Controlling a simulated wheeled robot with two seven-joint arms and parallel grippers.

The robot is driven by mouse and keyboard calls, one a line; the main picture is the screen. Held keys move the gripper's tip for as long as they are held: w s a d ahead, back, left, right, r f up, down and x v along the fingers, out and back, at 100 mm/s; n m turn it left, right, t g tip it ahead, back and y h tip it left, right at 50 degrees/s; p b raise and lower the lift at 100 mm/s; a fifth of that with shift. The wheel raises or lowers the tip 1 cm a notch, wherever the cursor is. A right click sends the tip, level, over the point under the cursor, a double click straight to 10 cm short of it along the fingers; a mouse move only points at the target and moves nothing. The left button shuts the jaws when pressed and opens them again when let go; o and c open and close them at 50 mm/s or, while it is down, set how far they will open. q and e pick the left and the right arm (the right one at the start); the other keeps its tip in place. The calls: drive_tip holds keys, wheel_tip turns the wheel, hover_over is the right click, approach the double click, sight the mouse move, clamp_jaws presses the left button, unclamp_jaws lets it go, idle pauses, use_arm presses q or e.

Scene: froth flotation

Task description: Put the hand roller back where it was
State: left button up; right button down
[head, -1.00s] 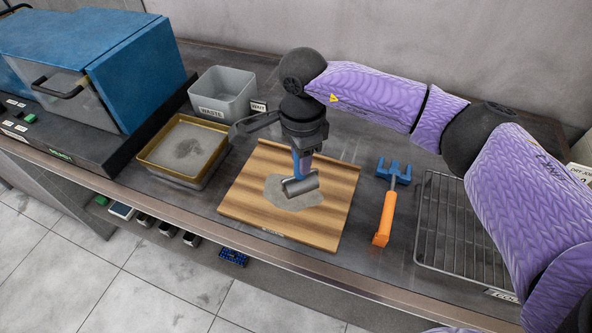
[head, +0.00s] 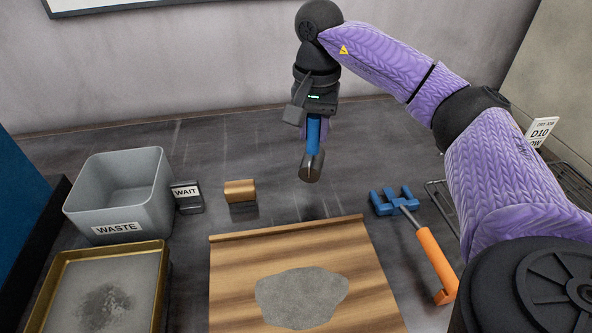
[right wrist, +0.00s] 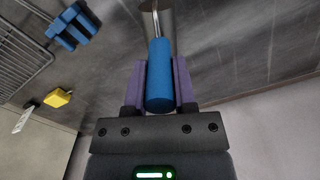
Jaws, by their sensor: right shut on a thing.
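The hand roller (head: 312,166) has a grey metal cylinder and a blue handle. My right gripper (head: 314,130) is shut on the blue handle, with the roller head hanging down. In the head view it is in the air beyond the far edge of the wooden board (head: 225,290). The right wrist view shows the blue handle (right wrist: 159,80) between the purple fingers, the roller head partly cut off at the top. A blue forked holder (head: 394,201) stands right of the board, with an orange-handled tool (head: 434,262) lying at it. My left gripper is out of view.
A grey waste bin (head: 118,190), a WAIT sign (head: 188,197) and a small wooden block (head: 240,191) stand at left. A brass-rimmed tray (head: 160,285) is front left. A wire rack (head: 436,193) is at right. Grey material (head: 300,298) lies on the board. The counter behind the board is clear.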

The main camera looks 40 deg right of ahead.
sight(315, 116)
wheel_tip(315, 116, down, 6)
drive_tip(key=shift+s+f+b, duration=0.15)
drive_tip(key=shift+b, duration=0.55)
drive_tip(key=shift+f, duration=0.4)
drive_tip(key=shift+r, duration=0.15)
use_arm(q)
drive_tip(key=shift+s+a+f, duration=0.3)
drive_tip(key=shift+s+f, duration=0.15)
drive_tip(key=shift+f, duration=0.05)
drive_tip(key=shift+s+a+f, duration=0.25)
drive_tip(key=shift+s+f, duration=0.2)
use_arm(e)
drive_tip(key=shift+c, duration=2.1)
unclamp_jaws()
wheel_tip(315, 116, up, 12)
drive_tip(key=p, duration=0.3)
drive_tip(key=shift+f, duration=0.25)
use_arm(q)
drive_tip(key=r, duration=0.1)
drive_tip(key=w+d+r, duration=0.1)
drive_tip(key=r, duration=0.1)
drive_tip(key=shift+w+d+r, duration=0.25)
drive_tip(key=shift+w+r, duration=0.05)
use_arm(e)
drive_tip(key=shift+r, duration=0.25)
